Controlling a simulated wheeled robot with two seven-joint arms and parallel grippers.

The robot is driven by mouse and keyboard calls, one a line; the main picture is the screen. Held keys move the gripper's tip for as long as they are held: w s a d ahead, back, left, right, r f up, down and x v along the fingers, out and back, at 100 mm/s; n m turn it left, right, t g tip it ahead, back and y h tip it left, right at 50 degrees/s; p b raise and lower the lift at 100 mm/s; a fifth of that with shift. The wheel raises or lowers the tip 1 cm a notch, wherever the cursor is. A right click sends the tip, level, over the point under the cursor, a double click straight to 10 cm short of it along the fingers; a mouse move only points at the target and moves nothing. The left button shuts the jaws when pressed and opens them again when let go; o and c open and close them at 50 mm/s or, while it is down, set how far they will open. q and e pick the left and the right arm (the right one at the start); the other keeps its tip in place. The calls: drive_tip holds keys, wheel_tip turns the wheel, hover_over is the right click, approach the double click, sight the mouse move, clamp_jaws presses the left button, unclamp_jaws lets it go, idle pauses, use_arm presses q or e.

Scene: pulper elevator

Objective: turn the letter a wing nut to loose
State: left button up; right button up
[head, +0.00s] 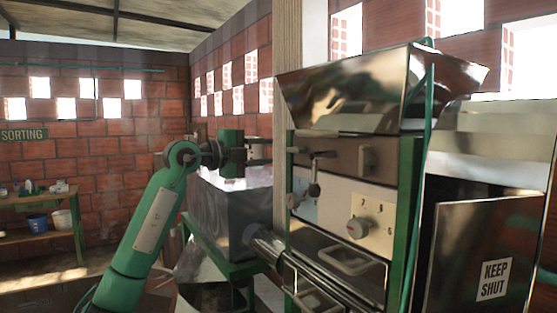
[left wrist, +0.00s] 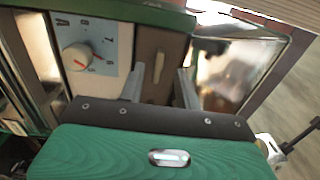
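My left gripper (head: 262,148) is raised in front of the left side of the steel machine (head: 340,95) in the head view. In the left wrist view its two fingers (left wrist: 160,88) stand apart with a gap between them. A small upright pale tab (left wrist: 156,66), possibly the wing nut, shows beyond that gap on a brown panel. It appears apart from both fingers. I cannot read a letter beside it or tell its setting. My right gripper is not recognisable in either view.
A white dial (left wrist: 76,57) on a light blue marked plate is left of the tab in the left wrist view. Another dial (head: 357,228) and a black lever (head: 315,178) are on the machine. A grey tank (head: 232,215) stands below my left gripper.

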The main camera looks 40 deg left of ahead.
use_arm(q)
drive_tip(key=b+v, duration=0.2)
drive_tip(key=v, duration=0.5)
drive_tip(key=shift+s+b, duration=0.3)
drive_tip(key=shift+s, duration=0.1)
drive_tip(key=shift+a, duration=0.15)
